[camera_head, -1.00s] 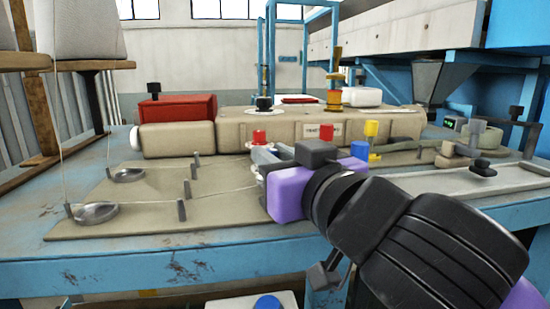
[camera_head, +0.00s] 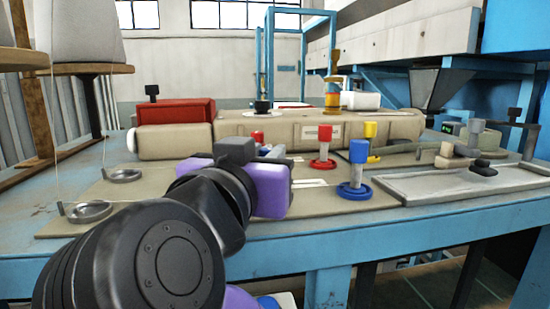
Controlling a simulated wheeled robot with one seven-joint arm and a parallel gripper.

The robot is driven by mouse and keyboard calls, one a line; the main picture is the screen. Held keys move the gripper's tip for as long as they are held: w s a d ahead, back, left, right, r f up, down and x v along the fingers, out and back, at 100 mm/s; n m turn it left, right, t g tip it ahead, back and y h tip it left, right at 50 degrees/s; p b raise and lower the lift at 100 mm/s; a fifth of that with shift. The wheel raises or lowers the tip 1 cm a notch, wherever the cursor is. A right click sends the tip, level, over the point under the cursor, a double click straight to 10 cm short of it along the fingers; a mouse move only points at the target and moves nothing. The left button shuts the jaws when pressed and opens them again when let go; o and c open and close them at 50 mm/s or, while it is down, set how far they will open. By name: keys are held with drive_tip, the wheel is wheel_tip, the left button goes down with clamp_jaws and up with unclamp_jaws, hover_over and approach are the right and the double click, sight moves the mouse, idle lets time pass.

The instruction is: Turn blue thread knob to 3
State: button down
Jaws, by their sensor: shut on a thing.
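The blue knob (camera_head: 358,174) stands upright on a round blue base at the bench's front, right of my gripper. No finger touches it, and I cannot read its setting. My gripper (camera_head: 272,153) is at centre, its purple hand (camera_head: 268,190) hiding most of the fingers. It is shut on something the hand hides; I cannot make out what. A red-topped piece (camera_head: 258,137) shows just behind the hand. A red knob (camera_head: 325,140) and a yellow knob (camera_head: 370,131) stand behind the blue one.
Two metal rings (camera_head: 88,211) lie on the left of the board, with threads rising from them. A beige machine housing (camera_head: 290,127) runs along the back. A grey tray (camera_head: 460,188) lies right of the blue knob. The board around the blue knob looks clear.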

drive_tip(key=shift+m+h, duration=0.5)
drive_tip(key=shift+h, duration=0.3)
drive_tip(key=c, duration=1.2)
unclamp_jaws()
drive_tip(key=shift+c, duration=0.2)
drive_tip(key=b+v, duration=0.2)
drive_tip(key=v, duration=0.4)
drive_tip(key=shift+s+a, duration=0.2)
drive_tip(key=shift+s, duration=0.1)
drive_tip(key=shift+s+a+r+b, duration=0.1)
drive_tip(key=shift+s+b, duration=0.2)
drive_tip(key=shift+s, duration=0.25)
